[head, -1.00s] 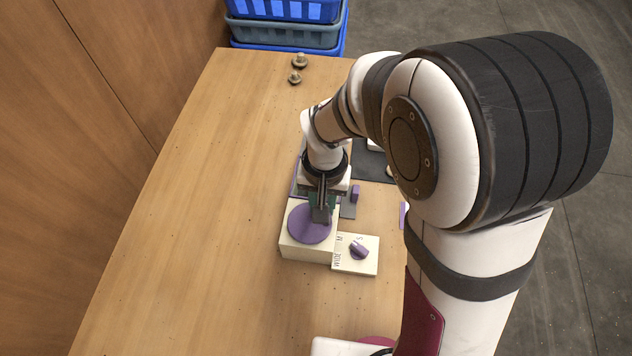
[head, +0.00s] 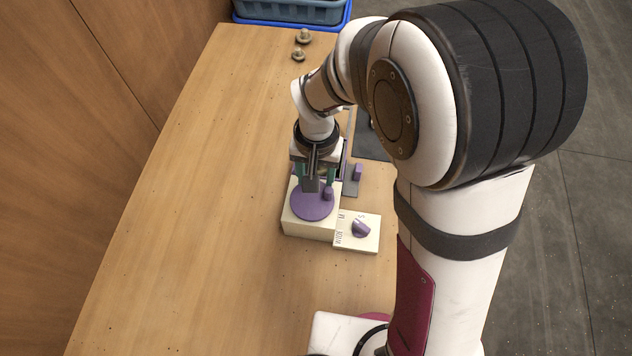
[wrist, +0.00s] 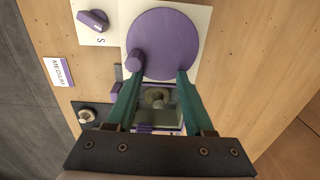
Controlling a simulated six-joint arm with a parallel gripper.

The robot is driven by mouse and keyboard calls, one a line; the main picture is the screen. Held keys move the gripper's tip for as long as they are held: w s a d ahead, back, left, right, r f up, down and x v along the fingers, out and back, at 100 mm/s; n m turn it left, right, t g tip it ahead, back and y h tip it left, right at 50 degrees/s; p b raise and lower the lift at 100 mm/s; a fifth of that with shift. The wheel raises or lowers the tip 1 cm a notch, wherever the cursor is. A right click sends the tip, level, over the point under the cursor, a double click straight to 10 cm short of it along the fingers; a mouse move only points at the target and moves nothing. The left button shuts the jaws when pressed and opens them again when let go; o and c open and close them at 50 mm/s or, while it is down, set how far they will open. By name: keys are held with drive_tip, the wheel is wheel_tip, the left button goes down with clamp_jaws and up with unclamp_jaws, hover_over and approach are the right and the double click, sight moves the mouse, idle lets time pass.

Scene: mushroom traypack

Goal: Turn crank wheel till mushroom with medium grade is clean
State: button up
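The purple crank wheel (head: 308,207) lies flat on a cream box (head: 305,228); it also shows in the wrist view (wrist: 172,45). Its upright purple knob (wrist: 135,61) sits near the rim, close to one fingertip. My gripper (wrist: 156,75) is open, its green fingers apart at the wheel's edge with nothing held between them; in the head view it is above the far part of the wheel (head: 316,187). Between the fingers in the wrist view, a brownish mushroom (wrist: 156,97) sits in the device behind the wheel. Whether it is clean cannot be told.
A plate with a purple dial (head: 361,228) adjoins the box. Another mushroom (wrist: 86,115) rests on a dark mat near a MEDIUM label (wrist: 59,72). Two mushrooms (head: 303,37) stand at the table's far end, before blue crates (head: 290,12). The table's left side is clear.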

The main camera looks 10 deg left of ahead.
drive_tip(key=shift+s+d+f, duration=0.1)
drive_tip(key=shift+d+f, duration=0.05)
drive_tip(key=shift+d, duration=0.05)
drive_tip(key=shift+c, duration=0.3)
drive_tip(key=shift+o, duration=0.5)
drive_tip(key=shift+r, duration=2.35)
